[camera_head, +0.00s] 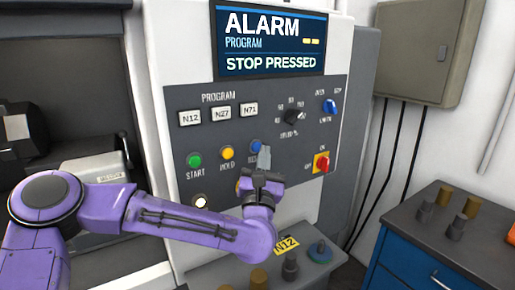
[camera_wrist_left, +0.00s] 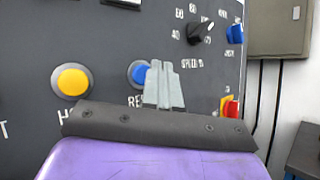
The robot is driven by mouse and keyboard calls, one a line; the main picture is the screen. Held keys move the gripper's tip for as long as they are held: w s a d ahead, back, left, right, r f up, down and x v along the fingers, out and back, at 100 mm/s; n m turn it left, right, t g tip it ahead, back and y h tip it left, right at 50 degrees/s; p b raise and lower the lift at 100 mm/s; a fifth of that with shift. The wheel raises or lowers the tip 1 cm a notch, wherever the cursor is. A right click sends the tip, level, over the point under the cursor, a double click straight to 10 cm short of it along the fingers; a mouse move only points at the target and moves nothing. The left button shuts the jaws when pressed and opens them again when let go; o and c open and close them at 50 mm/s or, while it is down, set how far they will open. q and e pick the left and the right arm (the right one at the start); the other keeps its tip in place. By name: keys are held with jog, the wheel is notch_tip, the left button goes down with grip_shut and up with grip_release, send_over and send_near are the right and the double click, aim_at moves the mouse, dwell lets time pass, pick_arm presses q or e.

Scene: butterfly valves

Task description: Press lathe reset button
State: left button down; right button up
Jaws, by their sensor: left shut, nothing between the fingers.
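The lathe control panel (camera_head: 240,120) carries the blue reset button (camera_head: 255,146), whose label is partly covered by my gripper. In the left wrist view the blue button (camera_wrist_left: 139,74) shows just left of the fingertips, with its right edge hidden behind them. My left gripper (camera_head: 265,155) is shut and empty, its fingers pointing up at the panel just right of and below the button. The fingers also show in the left wrist view (camera_wrist_left: 163,72). I cannot tell whether the fingertips touch the panel. The right gripper is not in view.
A screen (camera_head: 271,42) reads "ALARM" and "STOP PRESSED". Left of reset are the yellow hold button (camera_head: 227,153) and green start button (camera_head: 195,160). A red-yellow switch (camera_head: 322,163) sits to the right. A ledge with several parts lies below; a blue cabinet (camera_head: 425,265) stands at right.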

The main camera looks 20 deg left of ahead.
pick_arm(q)
jog(key=shift+w+a, duration=0.1)
dwell(0.7)
jog(key=shift+w+a, duration=0.15)
jog(key=shift+a, duration=0.1)
jog(key=shift+w+a, duration=0.25)
jog(key=shift+a, duration=0.1)
dwell(0.7)
jog(key=shift+b, duration=0.3)
jog(key=shift+s+d+b, duration=0.5)
jog(key=shift+d+b, duration=0.15)
jog(key=shift+d, duration=0.05)
